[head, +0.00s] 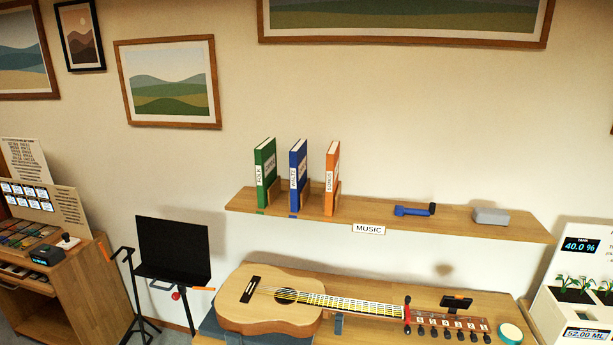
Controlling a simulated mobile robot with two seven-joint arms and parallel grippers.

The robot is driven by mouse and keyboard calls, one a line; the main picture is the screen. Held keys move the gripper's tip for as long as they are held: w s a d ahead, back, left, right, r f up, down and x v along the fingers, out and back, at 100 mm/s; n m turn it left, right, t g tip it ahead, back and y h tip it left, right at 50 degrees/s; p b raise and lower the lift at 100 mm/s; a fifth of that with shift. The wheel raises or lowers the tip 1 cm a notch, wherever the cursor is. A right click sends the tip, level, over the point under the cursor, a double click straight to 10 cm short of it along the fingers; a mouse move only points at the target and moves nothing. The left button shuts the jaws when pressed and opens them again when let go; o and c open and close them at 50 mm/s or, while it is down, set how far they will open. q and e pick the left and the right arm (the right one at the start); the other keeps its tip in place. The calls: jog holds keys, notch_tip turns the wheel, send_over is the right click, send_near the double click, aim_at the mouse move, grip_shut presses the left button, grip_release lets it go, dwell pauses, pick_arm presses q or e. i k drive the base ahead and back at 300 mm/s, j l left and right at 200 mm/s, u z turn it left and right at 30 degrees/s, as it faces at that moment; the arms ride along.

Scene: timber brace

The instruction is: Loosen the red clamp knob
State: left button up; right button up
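A small round red knob (176,296) sits on the post of the black music stand (173,250), just below its tray at the lower left of the head view. An orange piece (203,289) lies along the tray's right end, next to the knob. Another red part (407,312) crosses the neck of the acoustic guitar (265,310), near its headstock. Neither of my grippers shows in the head view.
The guitar lies on a wooden table below a wall shelf (460,224) labelled MUSIC. Green (265,175), blue (298,178) and orange (332,178) books stand on the shelf. A second black stand (130,290) is left of the music stand. A wooden cabinet (85,290) stands further left.

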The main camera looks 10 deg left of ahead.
aim_at(175, 296)
jog(key=u, duration=1.25)
